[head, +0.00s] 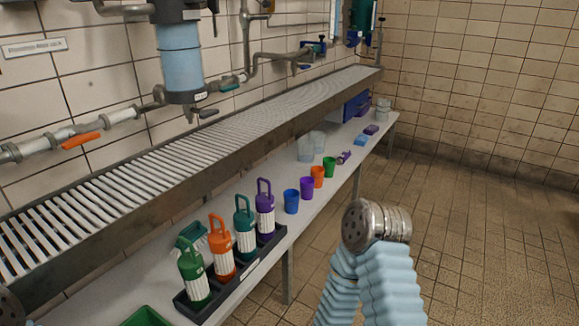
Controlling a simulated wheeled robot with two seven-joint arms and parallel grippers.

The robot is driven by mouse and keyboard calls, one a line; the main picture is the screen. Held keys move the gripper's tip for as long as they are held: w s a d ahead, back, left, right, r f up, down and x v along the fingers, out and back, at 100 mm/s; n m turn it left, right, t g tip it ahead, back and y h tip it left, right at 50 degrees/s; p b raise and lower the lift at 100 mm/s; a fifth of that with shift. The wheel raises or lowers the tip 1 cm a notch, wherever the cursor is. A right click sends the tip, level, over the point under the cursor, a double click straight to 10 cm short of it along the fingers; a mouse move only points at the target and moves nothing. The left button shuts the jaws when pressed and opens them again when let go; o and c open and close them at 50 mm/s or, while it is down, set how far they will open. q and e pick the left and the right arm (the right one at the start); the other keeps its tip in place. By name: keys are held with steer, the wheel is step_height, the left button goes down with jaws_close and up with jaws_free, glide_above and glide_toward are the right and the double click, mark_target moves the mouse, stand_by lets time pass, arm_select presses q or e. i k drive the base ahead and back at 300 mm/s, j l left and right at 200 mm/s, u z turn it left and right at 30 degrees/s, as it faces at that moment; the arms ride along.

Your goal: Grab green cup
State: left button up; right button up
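The green cup (329,167) stands upright on the lower grey bench. It is at the far end of a row of small cups, just beyond the orange cup (318,177). The purple cup (307,188) and the blue cup (292,201) stand nearer in the same row. Part of my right arm, with a pale blue sleeve and a metal joint, rises at the lower right, apart from the cups. No gripper fingers show. A small round metal part of my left arm shows at the lower left edge.
A black rack (262,259) with several handled bottles stands on the near bench. Clear containers (305,149) stand behind the green cup, and a purple item (344,157) lies beyond it. A slatted metal shelf (215,128) overhangs the bench's back. The tiled floor at right is clear.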

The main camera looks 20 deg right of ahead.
mark_target(329, 168)
steer(key=i+l+u, duration=0.15)
steer(key=l+u, duration=0.3)
steer(key=l, duration=0.35)
steer(key=l+u, duration=0.45)
steer(key=l, duration=0.35)
